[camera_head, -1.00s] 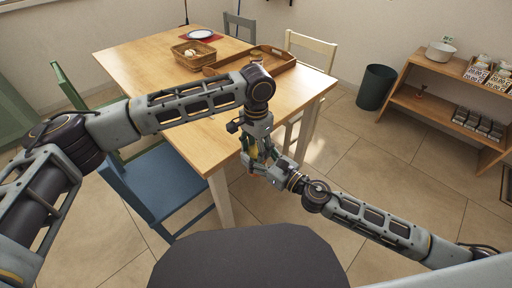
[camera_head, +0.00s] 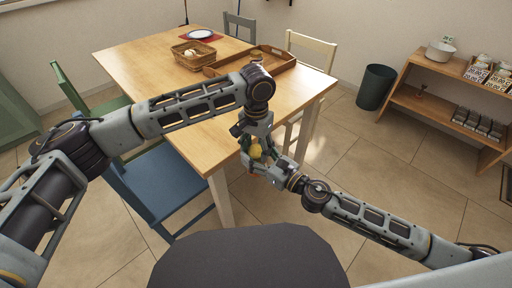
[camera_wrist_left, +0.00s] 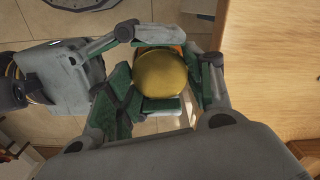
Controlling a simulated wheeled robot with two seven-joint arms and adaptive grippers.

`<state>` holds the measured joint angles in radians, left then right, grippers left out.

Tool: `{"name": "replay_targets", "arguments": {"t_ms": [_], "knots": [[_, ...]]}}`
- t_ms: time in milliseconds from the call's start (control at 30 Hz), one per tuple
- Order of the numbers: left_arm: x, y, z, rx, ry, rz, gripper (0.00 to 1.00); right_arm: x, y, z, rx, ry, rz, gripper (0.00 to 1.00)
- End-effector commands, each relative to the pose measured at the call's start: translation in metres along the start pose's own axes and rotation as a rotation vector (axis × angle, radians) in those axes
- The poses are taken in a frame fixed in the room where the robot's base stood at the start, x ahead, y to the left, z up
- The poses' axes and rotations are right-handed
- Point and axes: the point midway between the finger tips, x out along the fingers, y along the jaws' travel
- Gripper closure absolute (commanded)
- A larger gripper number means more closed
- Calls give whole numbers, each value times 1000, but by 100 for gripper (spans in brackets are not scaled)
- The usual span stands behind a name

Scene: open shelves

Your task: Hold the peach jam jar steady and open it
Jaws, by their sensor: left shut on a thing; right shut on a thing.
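The peach jam jar is held between my two grippers in front of the table, with its round gold lid (camera_head: 256,152) showing between the fingers. In the left wrist view the lid (camera_wrist_left: 162,74) faces the camera, and a thin orange strip of the jar (camera_wrist_left: 176,48) shows at its edge. My left gripper (camera_head: 255,148) comes down from above and is shut on the lid. My right gripper (camera_head: 262,163) reaches in from the lower right and is shut on the jar. The fingers hide most of the jar. I cannot tell whether lid and jar are apart.
The wooden table (camera_head: 150,62) stands behind the grippers, with a wicker basket (camera_head: 190,58) and a wooden tray (camera_head: 275,64) on it. A blue chair (camera_head: 165,185) is at left. Shelves (camera_head: 430,106) and a dark bin (camera_head: 375,88) stand at right.

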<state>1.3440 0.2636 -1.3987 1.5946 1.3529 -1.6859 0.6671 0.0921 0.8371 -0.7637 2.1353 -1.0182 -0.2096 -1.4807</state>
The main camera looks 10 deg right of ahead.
Motion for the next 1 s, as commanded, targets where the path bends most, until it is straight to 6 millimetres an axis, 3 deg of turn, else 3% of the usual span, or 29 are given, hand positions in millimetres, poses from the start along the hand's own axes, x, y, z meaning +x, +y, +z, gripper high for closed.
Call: {"name": "replay_targets", "arguments": {"t_ms": [33, 200, 567, 1000], "knots": [[0, -1, 0, -1, 1, -1, 47, 0, 0, 1, 0, -2, 1, 100], [0, -1, 0, 0, 0, -1, 26, 0, 0, 1, -1, -2, 1, 100], [-3, 1, -1, 3, 3, 2, 26, 0, 2, 1, 1, -2, 3, 100], [-38, 0, -1, 2, 3, 1, 26, 0, 1, 1, 0, -2, 2, 100]]}}
